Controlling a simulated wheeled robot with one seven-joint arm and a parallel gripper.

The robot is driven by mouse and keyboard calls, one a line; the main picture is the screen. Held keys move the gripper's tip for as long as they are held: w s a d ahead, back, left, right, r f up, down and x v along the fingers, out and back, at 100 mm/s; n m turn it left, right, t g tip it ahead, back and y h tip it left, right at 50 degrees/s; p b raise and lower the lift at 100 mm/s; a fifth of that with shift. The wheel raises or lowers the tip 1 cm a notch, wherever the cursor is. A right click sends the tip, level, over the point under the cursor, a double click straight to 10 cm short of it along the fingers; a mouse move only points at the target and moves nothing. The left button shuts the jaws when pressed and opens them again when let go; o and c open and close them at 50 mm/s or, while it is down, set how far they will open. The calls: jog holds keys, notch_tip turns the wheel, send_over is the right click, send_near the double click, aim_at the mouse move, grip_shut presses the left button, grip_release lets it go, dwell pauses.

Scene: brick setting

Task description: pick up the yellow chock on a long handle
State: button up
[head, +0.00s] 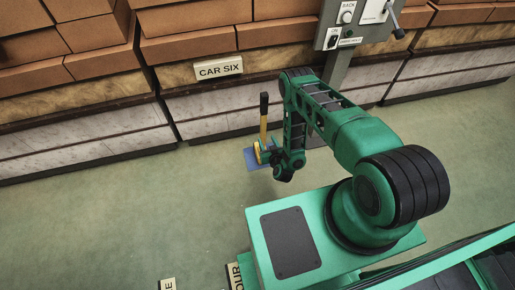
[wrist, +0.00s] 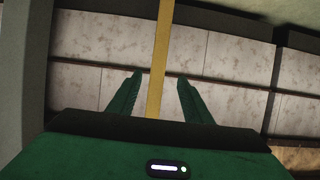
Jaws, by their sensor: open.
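The yellow chock (head: 258,153) stands on a blue patch (head: 252,164) on the floor, with its long handle upright and a black grip (head: 264,104) at the top. My gripper (head: 267,151) is low beside it, in front of the stacked car. In the wrist view the yellow handle (wrist: 160,60) runs between the two green fingers of my gripper (wrist: 159,90). The fingers are apart, with a gap on each side of the handle. The chock's lower part is partly hidden by my gripper in the head view.
Behind stands a car with pale panels and brick stacks, signed CAR SIX (head: 218,69). A grey post with a control box (head: 345,38) stands to the right of the handle. Green floor (head: 120,215) is open at the left. More signs (head: 168,284) show at the bottom edge.

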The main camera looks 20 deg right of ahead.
aim_at(263, 133)
jog(key=x, duration=0.4)
jog(key=shift+w+d+f, duration=0.1)
jog(key=shift+w, duration=0.2)
jog(key=shift+w+f, duration=0.2)
jog(key=shift+w, duration=0.35)
jog(key=shift+x, duration=2.6)
jog(key=shift+d+r, duration=0.15)
jog(key=shift+r, duration=0.05)
jog(key=shift+c, duration=0.3)
grip_shut()
jog(key=shift+w+r, duration=0.15)
jog(key=shift+w, duration=0.05)
